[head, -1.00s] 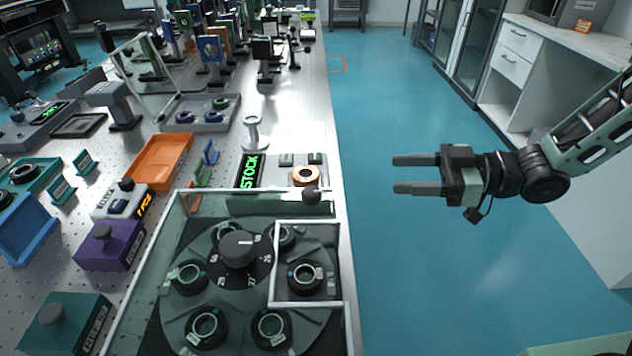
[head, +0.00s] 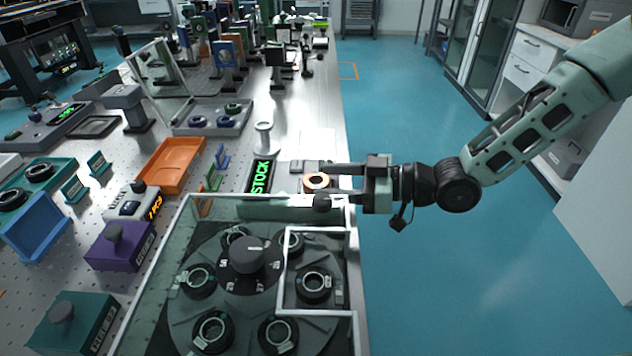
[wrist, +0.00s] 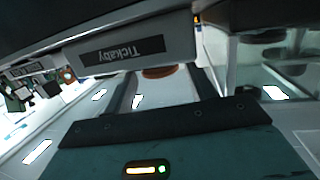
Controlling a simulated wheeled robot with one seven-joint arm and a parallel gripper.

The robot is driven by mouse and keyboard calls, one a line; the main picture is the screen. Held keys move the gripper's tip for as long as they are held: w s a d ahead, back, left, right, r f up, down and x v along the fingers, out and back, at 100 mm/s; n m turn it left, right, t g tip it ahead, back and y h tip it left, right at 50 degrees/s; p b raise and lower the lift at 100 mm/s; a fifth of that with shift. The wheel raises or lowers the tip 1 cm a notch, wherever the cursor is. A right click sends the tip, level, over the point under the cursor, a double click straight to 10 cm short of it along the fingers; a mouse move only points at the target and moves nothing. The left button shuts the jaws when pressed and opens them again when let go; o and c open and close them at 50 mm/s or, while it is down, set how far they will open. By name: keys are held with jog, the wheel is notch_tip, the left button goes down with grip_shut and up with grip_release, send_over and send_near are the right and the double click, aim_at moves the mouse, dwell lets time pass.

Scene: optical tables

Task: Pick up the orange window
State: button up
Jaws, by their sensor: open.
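The orange window (head: 315,181) is a small orange ring with a pale centre. It stands at the right edge of the optical table, beside the green-lit STOCK display (head: 261,176). My gripper (head: 328,184) is open, its two fingers pointing left, one on the far side and one on the near side of the ring in the head view. I cannot tell whether the fingers touch it or are at its height. In the wrist view an orange-brown rounded edge (wrist: 160,71) shows below a dark "Tickaby" label; most of it is hidden.
A clear-walled enclosure around a dark turntable (head: 250,258) with several black ring mounts lies just in front. A dark round knob (head: 322,203) is close to the near finger. A white post (head: 264,138) stands behind. An orange tray (head: 172,166) is to the left. Open blue floor is right.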

jog(key=shift+x, duration=0.95)
jog(key=shift+c, duration=0.2)
jog(key=c, duration=0.8)
jog(key=shift+o, duration=0.2)
jog(key=shift+r, duration=0.15)
